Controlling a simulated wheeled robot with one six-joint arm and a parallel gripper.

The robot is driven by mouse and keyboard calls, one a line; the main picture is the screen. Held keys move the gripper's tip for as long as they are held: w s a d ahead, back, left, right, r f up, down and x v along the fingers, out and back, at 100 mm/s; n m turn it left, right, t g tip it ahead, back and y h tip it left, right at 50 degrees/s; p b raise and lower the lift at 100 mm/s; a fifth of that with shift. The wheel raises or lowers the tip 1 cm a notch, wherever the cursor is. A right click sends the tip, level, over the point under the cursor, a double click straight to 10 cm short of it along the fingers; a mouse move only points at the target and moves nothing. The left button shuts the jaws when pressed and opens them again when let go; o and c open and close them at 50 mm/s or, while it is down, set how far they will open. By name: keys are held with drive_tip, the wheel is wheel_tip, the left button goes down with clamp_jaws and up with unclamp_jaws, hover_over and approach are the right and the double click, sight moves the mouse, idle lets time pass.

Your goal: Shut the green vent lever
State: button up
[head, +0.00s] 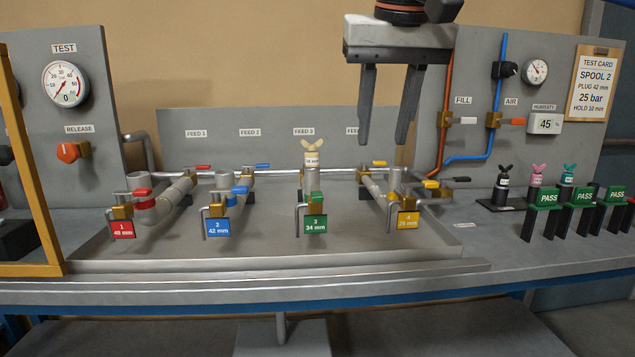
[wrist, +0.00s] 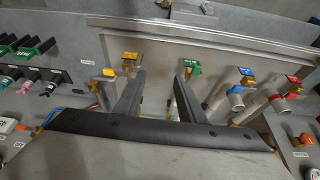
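The green tag also shows in the wrist view (wrist: 195,71), right of my fingers; the lever is hard to make out there. An upright grey pipe with a beige winged plug (head: 311,158) stands behind the lever. My gripper (head: 385,142) is open and empty, fingers pointing down. It hangs above the bench, right of the green lever and apart from it. In the wrist view my fingertips (wrist: 160,76) are spread wide.
A back panel (head: 280,125) stands behind the pipes. PASS stands (head: 545,198) and winged plugs are at right. A yellow post (head: 25,150) stands at far left.

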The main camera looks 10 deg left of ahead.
approach(317, 194)
drive_tip(key=x, duration=0.7)
drive_tip(key=shift+w+f, duration=0.1)
drive_tip(key=shift+f, duration=0.05)
idle(0.6)
clamp_jaws()
